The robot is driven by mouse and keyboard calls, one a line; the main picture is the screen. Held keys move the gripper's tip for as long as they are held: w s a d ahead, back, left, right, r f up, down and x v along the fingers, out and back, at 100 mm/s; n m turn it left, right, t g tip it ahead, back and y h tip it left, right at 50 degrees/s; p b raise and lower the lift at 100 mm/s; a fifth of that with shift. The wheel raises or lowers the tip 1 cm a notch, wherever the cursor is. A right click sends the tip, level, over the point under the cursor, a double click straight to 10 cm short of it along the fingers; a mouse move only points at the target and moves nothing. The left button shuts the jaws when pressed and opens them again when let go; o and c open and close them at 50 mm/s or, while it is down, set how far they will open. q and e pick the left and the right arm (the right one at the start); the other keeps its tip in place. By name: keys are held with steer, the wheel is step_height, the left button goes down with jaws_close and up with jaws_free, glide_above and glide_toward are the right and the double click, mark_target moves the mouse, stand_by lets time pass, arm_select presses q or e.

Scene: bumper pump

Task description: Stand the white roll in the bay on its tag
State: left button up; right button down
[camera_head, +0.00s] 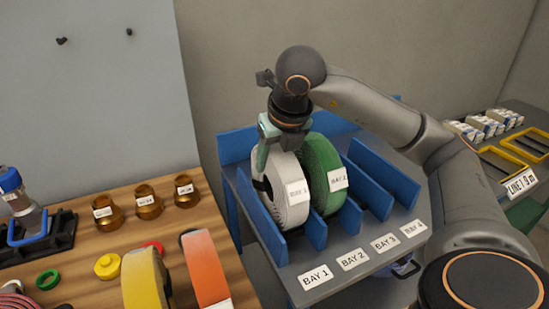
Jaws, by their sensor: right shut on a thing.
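The white roll (287,200) stands upright on edge in the leftmost bay of the blue-walled rack, behind the BAY 1 label (316,276). Its tag (297,194) faces front; the number on it is too small to read surely. My right gripper (272,156) comes down from above and is shut on the top of the white roll. Whether the roll's underside touches the rack floor is hidden. My left gripper is not in view.
A tagged green roll (323,172) stands close on the right, in the second bay. The bays further right look empty between blue dividers (383,198).

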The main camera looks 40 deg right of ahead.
mark_target(276, 147)
steer(key=shift+c, duration=1.2)
jaws_free()
steer(key=shift+r+p, duration=0.25)
steer(key=shift+p, duration=0.05)
steer(key=p+v, duration=0.1)
steer(key=v, duration=0.4)
steer(key=shift+w, duration=0.1)
steer(key=p+v, duration=0.3)
steer(key=v, duration=0.3)
steer(key=shift+s+a+r, duration=0.1)
steer(key=shift+s+r, duration=0.15)
steer(key=shift+r, duration=0.1)
